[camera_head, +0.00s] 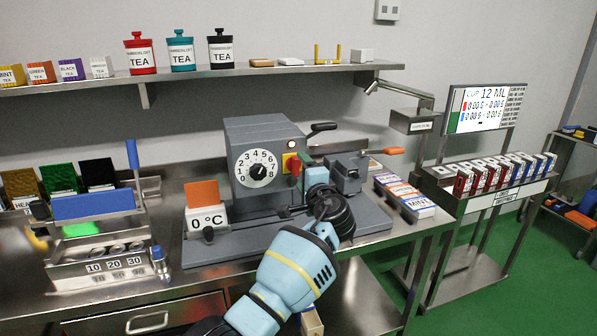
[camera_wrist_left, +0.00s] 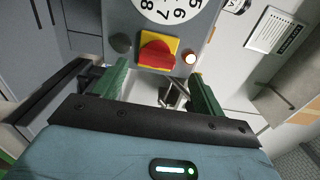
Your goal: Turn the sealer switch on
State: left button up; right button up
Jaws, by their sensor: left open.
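The grey sealer (camera_head: 265,135) stands on the steel bench, with a white dial numbered 0 to 8 on its front. Its red rotary switch on a yellow plate (camera_head: 293,164) is right of the dial. In the left wrist view the red switch (camera_wrist_left: 157,55) is close ahead, between and beyond the fingertips. My left gripper (camera_head: 304,168) is at the front of the sealer beside the switch. Its green fingers (camera_wrist_left: 158,75) are open and apart, with nothing held. Whether a fingertip touches the panel cannot be told. My right gripper is not in view.
A round lamp (camera_wrist_left: 190,58) glows beside the switch. A 0 °C display (camera_head: 208,218) stands left of the sealer. Tea boxes (camera_head: 405,197) lie to its right. A sealer lever (camera_head: 322,127) sticks out above. A shelf (camera_head: 200,75) with tea tins runs behind.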

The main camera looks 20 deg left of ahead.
pick_arm(q)
jog(key=v, duration=0.4)
jog(key=shift+f, duration=0.25)
jog(key=s+a+f+n+g+h, duration=0.15)
jog(key=s+f, duration=0.35)
jog(key=f, duration=0.5)
jog(key=s+f+g+h, duration=0.1)
jog(key=s+f+h, duration=0.3)
jog(key=f, duration=0.7)
jog(key=s+f+n+g+h, duration=0.1)
jog(key=s+f+h, duration=0.1)
jog(key=s+f, duration=0.6)
jog(key=s+a+f+n+g+h, duration=0.1)
jog(key=s+f, duration=0.5)
jog(key=s, duration=0.8)
jog(key=s+a+f+n+g+h, duration=0.1)
jog(key=s+f+n+h, duration=0.2)
jog(key=s, duration=1.2)
notch_tip(320, 180, down, 3)
jog(key=n, duration=0.2)
jog(key=shift+a+n, duration=0.35)
